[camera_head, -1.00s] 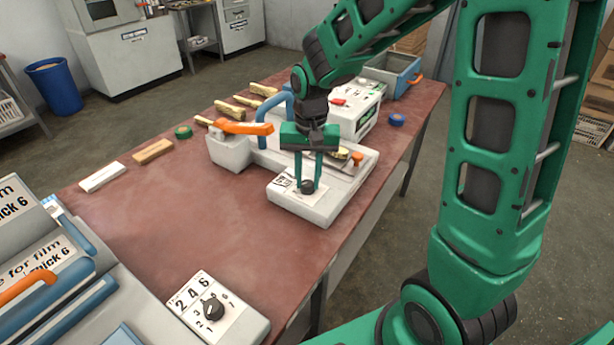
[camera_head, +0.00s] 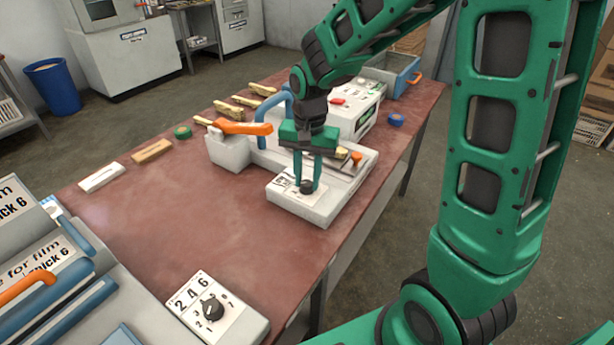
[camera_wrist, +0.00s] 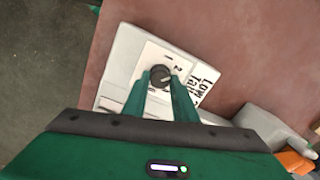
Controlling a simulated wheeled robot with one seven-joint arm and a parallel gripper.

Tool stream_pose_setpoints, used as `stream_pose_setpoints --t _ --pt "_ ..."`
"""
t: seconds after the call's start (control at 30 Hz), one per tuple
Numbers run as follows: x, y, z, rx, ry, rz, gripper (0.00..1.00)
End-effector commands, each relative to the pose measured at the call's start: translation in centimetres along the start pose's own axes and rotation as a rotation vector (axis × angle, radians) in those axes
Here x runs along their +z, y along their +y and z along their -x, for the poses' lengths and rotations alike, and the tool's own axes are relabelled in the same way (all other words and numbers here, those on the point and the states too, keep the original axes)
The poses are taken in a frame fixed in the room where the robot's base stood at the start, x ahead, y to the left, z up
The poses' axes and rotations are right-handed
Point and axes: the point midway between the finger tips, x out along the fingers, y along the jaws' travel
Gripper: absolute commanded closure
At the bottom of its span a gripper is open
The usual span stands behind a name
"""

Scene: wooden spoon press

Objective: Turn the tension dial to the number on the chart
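A dark round dial (camera_head: 307,187) sits on a white card at the front end of the pale press base (camera_head: 330,211). My gripper (camera_head: 307,184) points down at it, one green finger on each side. In the wrist view the dial (camera_wrist: 160,77) lies between the fingertips (camera_wrist: 161,80); whether they touch it is unclear. Small numbers, including 1 and 2, show on its card, beside larger partly covered lettering. A second black dial (camera_head: 212,308) is on a near panel marked 2 4 6. Partly cropped signs (camera_head: 48,262) at the left mention film and the number 6.
An orange-handled lever (camera_head: 243,128) and a blue hoop stand behind the dial. A white box with a red button (camera_head: 352,108) is at the back right. Wooden pieces (camera_head: 152,150) lie along the left of the table. The table's middle is clear.

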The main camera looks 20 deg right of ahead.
Motion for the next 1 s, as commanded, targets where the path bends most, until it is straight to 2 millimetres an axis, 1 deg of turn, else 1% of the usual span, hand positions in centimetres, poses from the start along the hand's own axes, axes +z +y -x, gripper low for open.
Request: stream_pose_setpoints --t 0.03,0.07,0.37,0.47,0.57,0.8,0.9,1.0 --pt "0.1 -0.4 0.1 -0.006 0.001 0.008 0.64" --pt "0.1 -0.3 0.1 -0.006 0.001 0.007 0.57" --pt "0.1 -0.2 0.1 -0.003 0.0 0.004 0.57" --pt "0.0 -0.2 0.6 -0.003 0.002 0.003 0.57" --pt "-0.1 -0.2 1.9 -0.005 0.003 0.003 0.57" --pt "-0.1 -0.3 6.4 -0.006 0.003 0.004 0.57" --pt "-0.2 -0.3 8.1 -0.006 0.003 0.004 0.57" --pt "-0.2 -0.4 9.4 -0.005 0.002 0.004 0.57"
